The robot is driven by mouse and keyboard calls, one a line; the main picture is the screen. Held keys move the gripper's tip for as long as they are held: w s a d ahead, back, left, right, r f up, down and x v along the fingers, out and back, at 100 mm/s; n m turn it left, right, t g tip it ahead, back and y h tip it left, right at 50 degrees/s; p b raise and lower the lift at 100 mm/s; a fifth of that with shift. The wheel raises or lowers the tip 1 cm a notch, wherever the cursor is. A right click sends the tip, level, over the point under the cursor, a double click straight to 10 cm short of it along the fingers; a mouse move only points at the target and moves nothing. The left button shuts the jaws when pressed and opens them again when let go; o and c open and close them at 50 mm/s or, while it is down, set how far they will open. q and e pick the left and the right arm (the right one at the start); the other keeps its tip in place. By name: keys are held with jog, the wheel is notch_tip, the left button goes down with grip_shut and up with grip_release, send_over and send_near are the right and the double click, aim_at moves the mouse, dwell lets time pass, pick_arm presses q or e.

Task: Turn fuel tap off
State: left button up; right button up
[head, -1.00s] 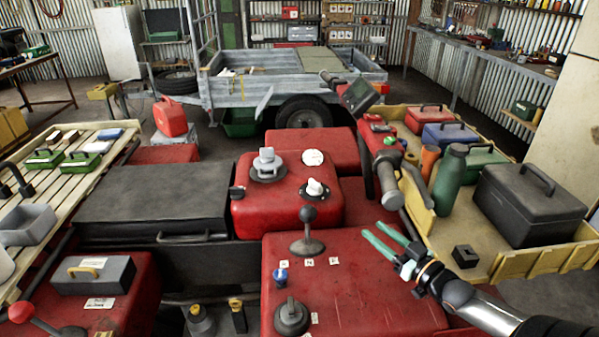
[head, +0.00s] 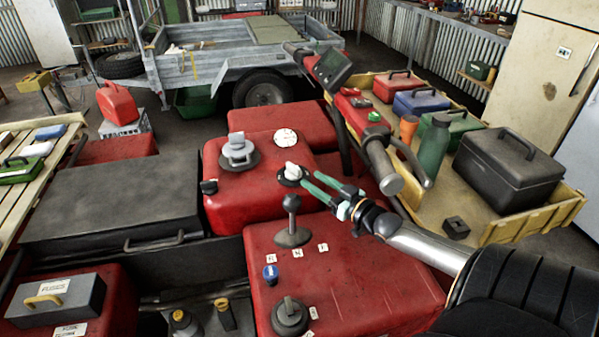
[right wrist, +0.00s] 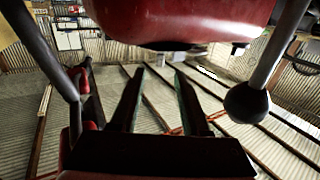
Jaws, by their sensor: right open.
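A white knob on a round black base (head: 291,170) sits on the red bodywork (head: 225,205), below a round white dial (head: 286,138) and right of a grey cap (head: 238,151). A black knob (head: 289,316) with small white labels sits lower on the front red panel; I cannot read which is the fuel tap. My right gripper (head: 311,180) has thin green fingers, apart and empty, with tips close beside the white knob. Contact cannot be told. In the right wrist view the open fingers (right wrist: 158,95) point toward the red body's edge. My left gripper is not in view.
A gear lever with a dark ball (head: 291,205) stands just left of the right gripper; its ball is large in the wrist view (right wrist: 246,103). A handlebar grip (head: 384,170) rises to the right. A blue knob (head: 270,274) is nearer. A tray (head: 520,222) holds boxes.

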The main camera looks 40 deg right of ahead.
aim_at(300, 171)
jog(key=shift+w+b, duration=0.3)
jog(key=shift+w, duration=2.8)
grip_shut()
